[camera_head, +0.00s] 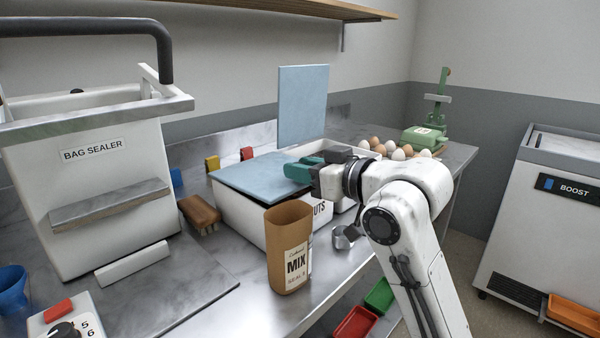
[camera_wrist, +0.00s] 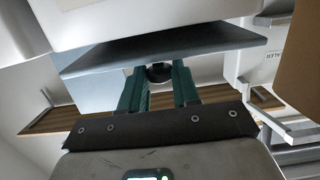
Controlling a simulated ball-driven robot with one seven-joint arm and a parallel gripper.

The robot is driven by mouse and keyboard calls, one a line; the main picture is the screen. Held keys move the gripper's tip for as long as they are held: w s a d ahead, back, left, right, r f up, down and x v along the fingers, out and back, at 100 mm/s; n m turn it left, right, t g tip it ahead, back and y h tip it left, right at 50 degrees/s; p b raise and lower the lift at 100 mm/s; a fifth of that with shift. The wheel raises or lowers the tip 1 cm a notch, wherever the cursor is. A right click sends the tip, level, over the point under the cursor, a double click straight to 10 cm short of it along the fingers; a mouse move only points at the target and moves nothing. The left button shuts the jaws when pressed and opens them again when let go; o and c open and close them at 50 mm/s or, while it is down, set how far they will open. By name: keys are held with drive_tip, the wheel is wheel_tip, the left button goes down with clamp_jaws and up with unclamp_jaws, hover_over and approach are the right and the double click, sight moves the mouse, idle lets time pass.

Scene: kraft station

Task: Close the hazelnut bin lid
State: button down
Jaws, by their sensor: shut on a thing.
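A white bin (camera_head: 243,206) stands on the counter with a label ending in "UTS"; the rest is hidden behind a paper bag. Its light blue lid (camera_head: 262,178) lies nearly flat over the top, and I cannot tell whether it sits fully down. My gripper (camera_head: 290,172), with green fingers, is at the lid's right edge. In the wrist view the gripper (camera_wrist: 159,74) is shut on a dark round knob (camera_wrist: 159,72) at the edge of the lid (camera_wrist: 165,48). A second blue lid (camera_head: 303,105) stands upright behind.
The brown MIX bag (camera_head: 289,250) stands close in front of the bin. A bag sealer (camera_head: 95,190) and a wooden-backed brush (camera_head: 199,213) are to the left. Several eggs (camera_head: 377,147) and a green scale-like device (camera_head: 424,135) are at the back right. A shelf (camera_head: 300,8) hangs above.

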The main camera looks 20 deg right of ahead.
drive_tip(key=shift+s+d+f+t+b, duration=0.15)
drive_tip(key=shift+f+t+b, duration=0.35)
drive_tip(key=shift+f+b, duration=0.35)
drive_tip(key=shift+f+y, duration=0.1)
drive_tip(key=shift+y, duration=0.2)
drive_tip(key=c, duration=0.8)
unclamp_jaws()
drive_tip(key=shift+s, duration=0.1)
drive_tip(key=p+v, duration=0.1)
drive_tip(key=v, duration=0.9)
drive_tip(key=shift+s+d, duration=0.1)
drive_tip(key=shift+s, duration=0.15)
